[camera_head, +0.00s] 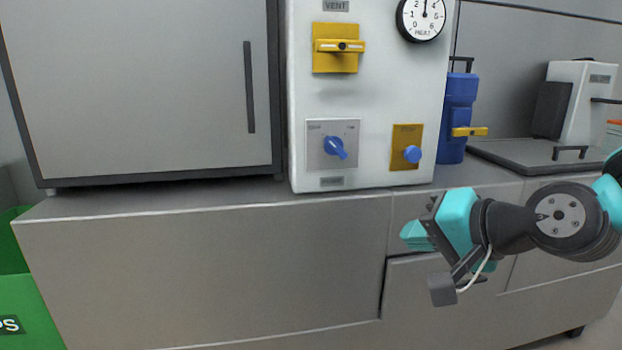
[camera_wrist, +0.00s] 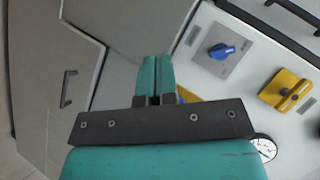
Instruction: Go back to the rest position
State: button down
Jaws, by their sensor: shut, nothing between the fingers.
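My gripper (camera_head: 412,236) shows in the head view at the right, in front of the cabinet front and below the white control panel (camera_head: 375,95). Its teal fingers point left. In the wrist view my gripper (camera_wrist: 156,60) is shut, with its two teal fingers together and nothing between them. The fingers appear apart from the panel and the cabinet. The panel carries a blue rotary knob (camera_head: 334,147), a yellow switch (camera_head: 338,46), a blue button on a yellow plate (camera_head: 413,154) and a round gauge (camera_head: 422,16).
A grey door with a dark handle (camera_head: 249,87) stands left of the panel. A green bin (camera_head: 35,310) stands at the lower left. The counter's front edge (camera_head: 200,208) runs behind my gripper.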

jog(key=s+f+n+g+h, duration=0.3)
jog(key=s+n+g, duration=0.85)
jog(key=s, duration=0.65)
notch_tip(320, 180, up, 28)
jog(key=t+p, duration=0.1)
jog(key=p, duration=2.8)
jog(key=shift+a+r+n+t, duration=0.2)
jog(key=shift+a+n+t, duration=0.15)
jog(key=shift+n, duration=0.1)
